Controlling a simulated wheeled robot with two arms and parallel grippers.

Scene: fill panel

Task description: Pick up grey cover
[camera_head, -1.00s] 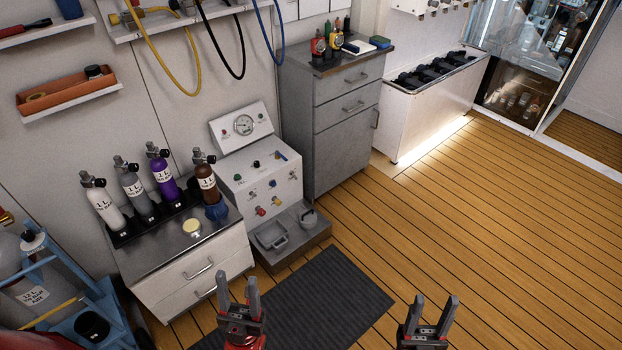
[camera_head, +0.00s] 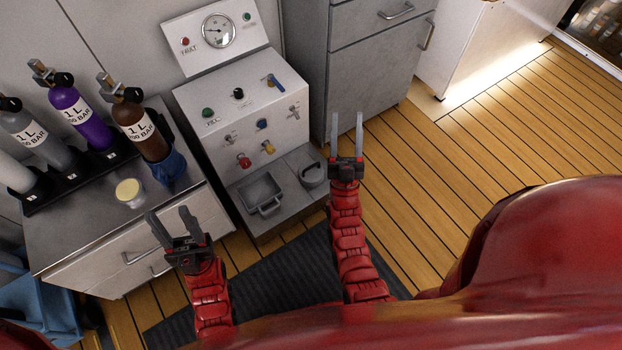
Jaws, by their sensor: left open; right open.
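The fill panel (camera_head: 240,128) is a white box with a gauge, knobs and a low grey step at its foot. On the step sit a squarish grey piece with a handle (camera_head: 261,194) and a rounder grey piece (camera_head: 313,174); I cannot tell which is the grey cover. My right gripper (camera_head: 347,118) is open and empty, with its fingers just right of the rounder piece in the picture. My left gripper (camera_head: 169,216) is open and empty, in front of the drawer cabinet and left of the squarish piece. Neither gripper visibly touches anything.
The metal-topped drawer cabinet (camera_head: 60,228) at left holds several gas bottles, including a brown one (camera_head: 140,125), and a cream-lidded jar (camera_head: 130,193). A grey drawer cabinet (camera_head: 372,85) stands right of the panel. A dark mat (camera_head: 285,285) lies in front; the wooden floor at right is clear.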

